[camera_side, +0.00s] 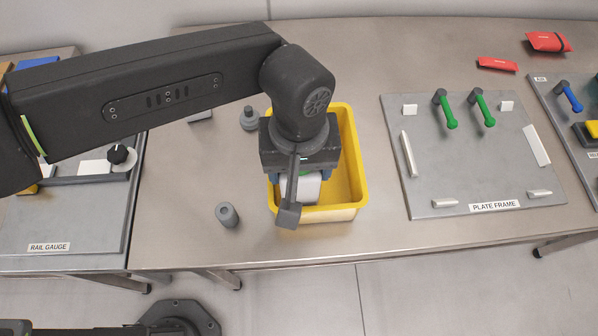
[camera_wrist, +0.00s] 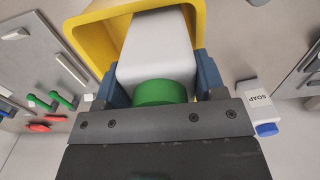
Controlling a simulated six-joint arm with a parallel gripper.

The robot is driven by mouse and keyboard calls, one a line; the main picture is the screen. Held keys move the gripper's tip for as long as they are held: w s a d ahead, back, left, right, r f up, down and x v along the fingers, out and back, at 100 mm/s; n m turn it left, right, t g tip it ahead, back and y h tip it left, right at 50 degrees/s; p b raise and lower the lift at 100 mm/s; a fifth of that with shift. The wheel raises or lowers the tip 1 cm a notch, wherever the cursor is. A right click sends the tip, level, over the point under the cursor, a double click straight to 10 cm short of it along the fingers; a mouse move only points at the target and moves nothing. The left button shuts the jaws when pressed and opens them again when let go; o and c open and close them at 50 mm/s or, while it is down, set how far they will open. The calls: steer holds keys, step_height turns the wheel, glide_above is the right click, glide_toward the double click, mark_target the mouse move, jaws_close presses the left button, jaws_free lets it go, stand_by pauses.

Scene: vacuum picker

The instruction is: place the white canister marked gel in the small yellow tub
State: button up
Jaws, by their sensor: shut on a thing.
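My gripper (camera_side: 300,180) is shut on a white canister (camera_side: 306,190) with a green cap, which shows between its blue fingers in the wrist view (camera_wrist: 155,50). No marking on the canister can be read. The yellow tub (camera_side: 357,165) stands on the metal table. In the side view the canister is over or inside the tub's opening, towards the near left part. In the wrist view its far end reaches within the outline of the tub (camera_wrist: 98,25). I cannot tell whether it touches the tub's floor; my gripper hides part of the tub.
A white container marked SOAP (camera_wrist: 256,100) with a blue cap is beside the tub. A grey cylinder (camera_side: 228,214) and a grey knobbed piece (camera_side: 249,119) stand left of it. The plate frame board (camera_side: 460,165) with green handles lies to the right. Red packets (camera_side: 497,65) lie behind.

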steer(key=shift+f, duration=1.8)
steer(key=shift+f, duration=0.15)
steer(key=o, duration=1.1)
step_height(320, 180, up, 12)
steer(key=shift+r, duration=0.15)
